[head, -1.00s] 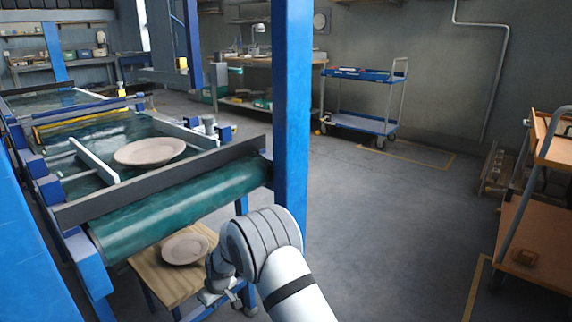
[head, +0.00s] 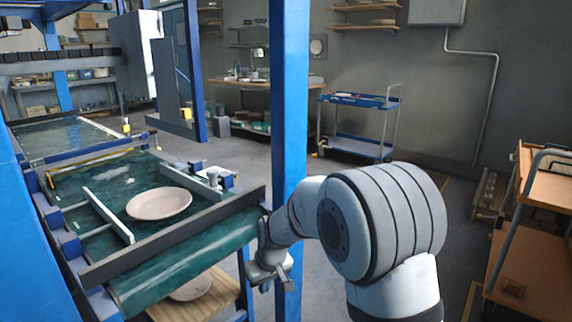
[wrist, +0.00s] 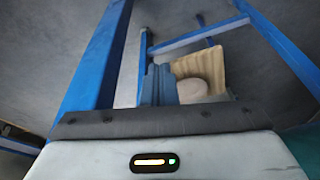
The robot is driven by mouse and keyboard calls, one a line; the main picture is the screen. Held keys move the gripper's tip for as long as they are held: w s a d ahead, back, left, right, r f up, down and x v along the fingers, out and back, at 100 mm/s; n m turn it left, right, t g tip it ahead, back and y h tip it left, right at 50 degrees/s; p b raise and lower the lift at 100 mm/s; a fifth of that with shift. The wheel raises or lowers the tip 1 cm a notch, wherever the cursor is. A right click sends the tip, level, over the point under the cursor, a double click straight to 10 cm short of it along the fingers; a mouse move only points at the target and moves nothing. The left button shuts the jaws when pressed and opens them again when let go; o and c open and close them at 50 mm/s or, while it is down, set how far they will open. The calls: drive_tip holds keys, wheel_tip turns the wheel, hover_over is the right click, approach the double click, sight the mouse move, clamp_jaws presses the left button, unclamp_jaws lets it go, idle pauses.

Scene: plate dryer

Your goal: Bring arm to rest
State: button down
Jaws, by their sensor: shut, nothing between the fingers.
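My gripper (head: 268,276) is shut and empty. In the head view it hangs in front of the blue post, to the right of the green conveyor's end roller. My arm is bent, with its large grey joint to the right. A pale plate (head: 158,204) lies on the conveyor belt (head: 100,182). A second plate (head: 190,291) lies on a slatted wooden stand (head: 222,291) below the belt end, partly hidden by the roller. The wrist view shows this plate (wrist: 193,89) and stand (wrist: 208,66) too, apart from my gripper.
A blue upright post (head: 289,110) stands right beside my gripper and arm. A blue trolley (head: 358,101) stands by the back wall. An orange-shelved cart (head: 545,185) is at the right edge. Open grey floor lies between the post and that cart.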

drive_tip(key=s+d+r+m+p, duration=0.1)
drive_tip(key=s+d+r+p, duration=0.45)
drive_tip(key=r, duration=0.45)
drive_tip(key=s+d+r+m+p, duration=0.2)
drive_tip(key=s+d+r+p, duration=0.3)
drive_tip(key=r, duration=0.5)
drive_tip(key=s+d+r+m+h+p, duration=0.1)
drive_tip(key=s+d+r+p, duration=0.3)
drive_tip(key=s+d+r, duration=0.1)
drive_tip(key=s+d+r+m+p, duration=0.2)
drive_tip(key=s+d+r+p, duration=0.2)
drive_tip(key=s, duration=0.6)
wheel_tip(320, 180, up, 3)
drive_tip(key=shift+s+d+f+h, duration=0.15)
drive_tip(key=shift+s+d+h, duration=0.1)
drive_tip(key=shift+d+h, duration=0.25)
